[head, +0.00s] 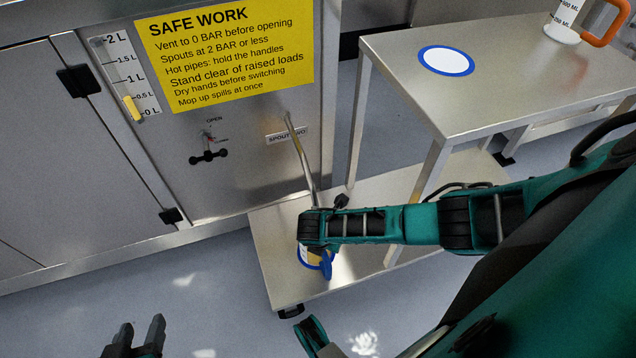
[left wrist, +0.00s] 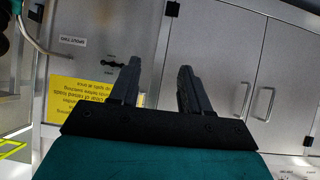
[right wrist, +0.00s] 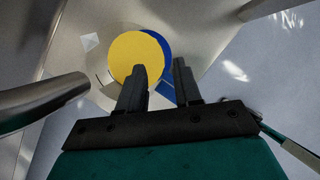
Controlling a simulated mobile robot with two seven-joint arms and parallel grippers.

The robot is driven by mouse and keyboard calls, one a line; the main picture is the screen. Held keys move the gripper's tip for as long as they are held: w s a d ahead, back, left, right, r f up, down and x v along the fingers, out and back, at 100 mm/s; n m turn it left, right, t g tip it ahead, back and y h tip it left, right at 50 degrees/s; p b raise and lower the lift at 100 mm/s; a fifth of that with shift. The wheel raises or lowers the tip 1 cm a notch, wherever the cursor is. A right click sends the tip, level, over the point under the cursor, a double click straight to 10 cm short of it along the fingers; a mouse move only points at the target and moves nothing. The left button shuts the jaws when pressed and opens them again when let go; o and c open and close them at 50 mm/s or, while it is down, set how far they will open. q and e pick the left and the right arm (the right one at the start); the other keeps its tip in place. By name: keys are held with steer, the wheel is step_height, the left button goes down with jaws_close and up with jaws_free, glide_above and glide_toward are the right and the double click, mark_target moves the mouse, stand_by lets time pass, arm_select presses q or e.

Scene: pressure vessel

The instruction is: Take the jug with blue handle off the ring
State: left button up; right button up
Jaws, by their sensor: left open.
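The jug with blue handle (head: 304,256) stands on the low steel shelf, partly hidden by my right arm. Its blue handle (head: 326,268) faces right. In the right wrist view the jug's round yellow inside (right wrist: 135,56) shows from above, with a blue arc beside it, perhaps the ring under the jug. The blue handle (right wrist: 167,92) appears between the fingers of my right gripper (right wrist: 160,68). The fingers are apart; whether they touch the handle is unclear. My left gripper (head: 138,335) is open and empty, low at the left; it also shows in its wrist view (left wrist: 158,70).
A steel spout pipe (head: 302,160) comes down close to the jug and my right wrist. A table (head: 500,80) at right bears an empty blue ring mark (head: 446,60) and an orange-handled jug (head: 564,24). A steel cabinet (head: 240,150) stands behind. The floor at left is clear.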

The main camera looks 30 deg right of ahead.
steer(key=b+x, duration=0.2)
steer(key=x, duration=0.2)
steer(key=shift+s+d+f+b, duration=0.1)
steer(key=shift+d+f+b, duration=0.1)
steer(key=shift+f+b, duration=0.1)
steer(key=c, duration=0.5)
arm_select(q)
steer(key=shift+w+d+f, duration=0.35)
steer(key=shift+d+f, duration=0.2)
steer(key=shift+f, duration=0.1)
arm_select(e)
jaws_close()
arm_select(q)
steer(key=shift+r, duration=0.15)
